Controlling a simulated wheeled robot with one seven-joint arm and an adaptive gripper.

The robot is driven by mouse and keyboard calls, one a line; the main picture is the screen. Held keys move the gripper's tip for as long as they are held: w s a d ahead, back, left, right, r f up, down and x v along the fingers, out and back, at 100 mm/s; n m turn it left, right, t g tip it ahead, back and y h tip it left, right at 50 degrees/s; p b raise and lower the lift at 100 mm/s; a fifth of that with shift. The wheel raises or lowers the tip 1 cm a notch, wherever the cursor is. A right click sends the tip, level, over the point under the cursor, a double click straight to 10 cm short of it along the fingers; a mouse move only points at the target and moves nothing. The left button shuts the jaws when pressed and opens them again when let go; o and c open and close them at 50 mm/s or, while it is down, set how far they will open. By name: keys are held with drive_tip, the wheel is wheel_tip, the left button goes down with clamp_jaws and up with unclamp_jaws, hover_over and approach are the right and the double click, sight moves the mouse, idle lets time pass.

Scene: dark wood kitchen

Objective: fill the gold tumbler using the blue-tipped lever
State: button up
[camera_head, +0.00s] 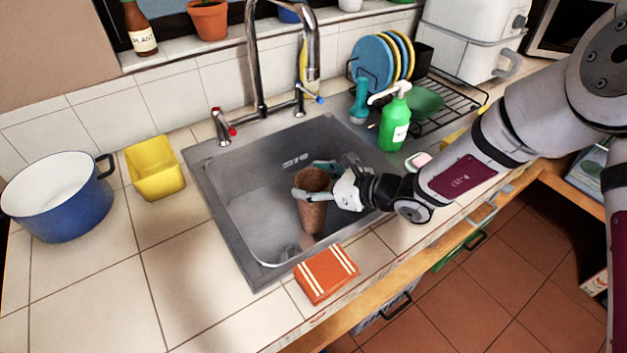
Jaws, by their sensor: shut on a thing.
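A brownish-gold tumbler (313,214) is upright over the sink basin (262,232). My gripper (307,181) comes in from the right and is shut on the tumbler near its upper part. Whether the tumbler touches the basin floor I cannot tell. The faucet (258,60) stands behind the sink, its spout (312,60) arching toward the basin. The blue-tipped lever (313,96) is at the faucet's right, and a red-tipped lever (224,128) is at its left. No water stream shows. The tumbler's inside is too small to read.
An orange striped cloth (326,273) lies at the sink's front edge. A green soap bottle (396,118) and a dish rack (440,98) with plates stand right of the sink. A yellow container (155,172) and a blue pot (60,200) stand left.

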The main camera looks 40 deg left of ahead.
drive_tip(key=o, duration=1.9)
drive_tip(key=shift+r, duration=0.1)
drive_tip(key=shift+w+d+r, duration=0.1)
drive_tip(key=shift+d, duration=0.15)
drive_tip(key=v, duration=1.1)
drive_tip(key=shift+d+r, duration=0.15)
